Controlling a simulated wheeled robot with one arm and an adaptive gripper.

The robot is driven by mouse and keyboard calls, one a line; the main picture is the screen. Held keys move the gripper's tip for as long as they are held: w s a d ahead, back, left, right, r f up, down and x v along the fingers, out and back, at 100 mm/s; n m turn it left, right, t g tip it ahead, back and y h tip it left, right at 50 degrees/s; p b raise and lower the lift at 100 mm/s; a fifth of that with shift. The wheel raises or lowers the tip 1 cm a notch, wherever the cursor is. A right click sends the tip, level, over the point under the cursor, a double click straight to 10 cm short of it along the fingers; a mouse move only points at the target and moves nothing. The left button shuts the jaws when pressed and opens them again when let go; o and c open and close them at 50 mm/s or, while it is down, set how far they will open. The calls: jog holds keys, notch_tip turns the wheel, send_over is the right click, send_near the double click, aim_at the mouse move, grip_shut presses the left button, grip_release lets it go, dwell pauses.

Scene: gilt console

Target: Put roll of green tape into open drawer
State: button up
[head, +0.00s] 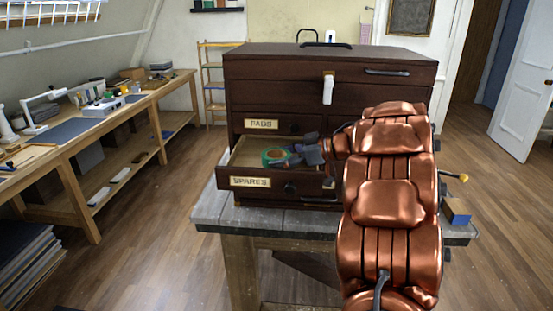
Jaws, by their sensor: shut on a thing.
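The roll of green tape (273,157) shows a green ring with an orange-brown centre. My gripper (290,155) is shut on it and holds it over the open drawer labelled SPARES (262,183). The roll is within the drawer's outline in the head view; I cannot tell whether it touches the drawer floor. The drawer is pulled out from the lower part of a dark wooden chest (280,85). My copper-coloured arm hides the right side of the drawer and chest.
A closed drawer labelled PADS (262,124) is right above the open one. The chest stands on a grey-topped table (215,208). A long wooden workbench (85,140) runs along the left.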

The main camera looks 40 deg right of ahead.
jog(key=shift+w+a+r, duration=0.15)
jog(key=shift+w+a, duration=0.3)
jog(key=shift+d+f+p, duration=0.1)
jog(key=shift+f+p, duration=0.2)
jog(key=shift+f, duration=0.45)
jog(key=shift+f, duration=0.2)
jog(key=o, duration=1.1)
jog(key=shift+r, duration=0.15)
jog(key=shift+s+d+r, duration=0.1)
jog(key=shift+s+d, duration=0.05)
jog(key=b+v, duration=0.2)
jog(key=v, duration=0.9)
jog(key=shift+s+d+r, duration=0.1)
jog(key=shift+s, duration=0.15)
